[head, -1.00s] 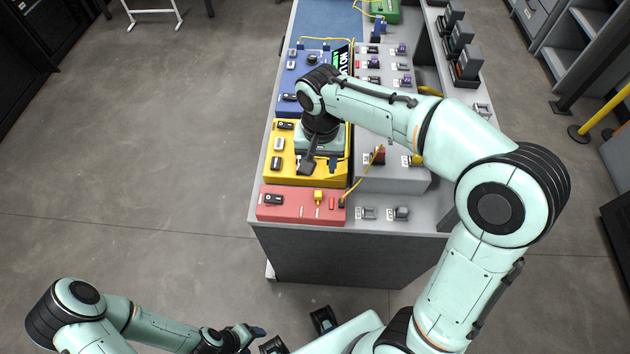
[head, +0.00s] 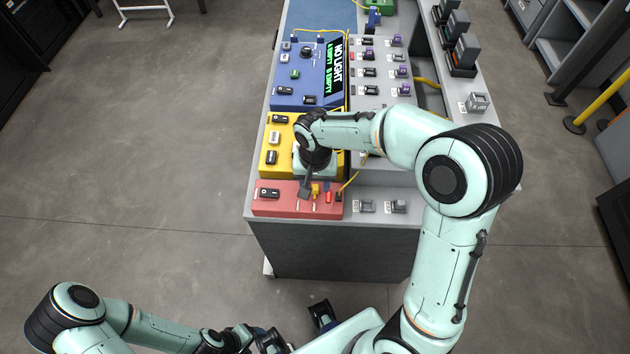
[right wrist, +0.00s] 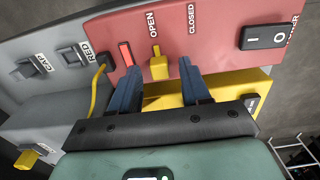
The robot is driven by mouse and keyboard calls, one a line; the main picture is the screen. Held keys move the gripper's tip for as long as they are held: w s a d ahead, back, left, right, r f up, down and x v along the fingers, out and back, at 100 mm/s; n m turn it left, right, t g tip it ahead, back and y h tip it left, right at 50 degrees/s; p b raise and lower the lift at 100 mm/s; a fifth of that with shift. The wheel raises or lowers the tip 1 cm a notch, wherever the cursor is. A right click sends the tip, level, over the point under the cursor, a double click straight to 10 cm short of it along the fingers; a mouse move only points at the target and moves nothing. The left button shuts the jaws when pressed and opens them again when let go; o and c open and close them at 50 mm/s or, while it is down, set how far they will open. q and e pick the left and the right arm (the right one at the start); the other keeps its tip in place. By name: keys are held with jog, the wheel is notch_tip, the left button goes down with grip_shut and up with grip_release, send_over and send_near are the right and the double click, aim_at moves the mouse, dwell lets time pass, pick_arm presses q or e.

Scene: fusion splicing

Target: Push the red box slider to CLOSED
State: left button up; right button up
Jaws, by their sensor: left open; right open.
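The red box (head: 275,207) is at the near end of the bench and fills the top of the right wrist view (right wrist: 218,30). Its yellow slider knob (right wrist: 158,66) stands in line with the OPEN mark. The CLOSED mark is to its right in that view. My right gripper (right wrist: 159,74) is open, with its two blue fingers on either side of the knob in the picture; contact cannot be told. In the head view my right gripper (head: 305,191) is over the red box. My left gripper (head: 245,338) is low, away from the bench.
A red indicator (right wrist: 126,53) and a plugged yellow cable (right wrist: 96,85) sit beside the slider. A black rocker switch (right wrist: 268,36) is at the box's other end. The yellow box (head: 270,140) and blue box (head: 290,75) lie behind. Grey switches (head: 381,207) stand to the right.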

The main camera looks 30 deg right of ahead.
aim_at(297, 190)
grip_shut()
jog(key=shift+w+a+p, duration=0.2)
jog(key=shift+w+a, duration=0.45)
jog(key=shift+a, duration=0.35)
jog(key=shift+w+a+p, duration=0.15)
jog(key=shift+w+a, duration=0.45)
jog(key=shift+a, duration=0.35)
pick_arm(q)
jog(key=shift+w+r, duration=0.15)
jog(key=shift+r, duration=0.2)
pick_arm(e)
grip_release()
jog(key=shift+r, duration=0.1)
pick_arm(q)
jog(key=shift+w+r+p, duration=0.5)
jog(key=shift+r+p, duration=0.25)
jog(key=shift+r, duration=0.15)
pick_arm(e)
notch_tip(297, 190, up, 13)
jog(key=shift+r, duration=0.15)
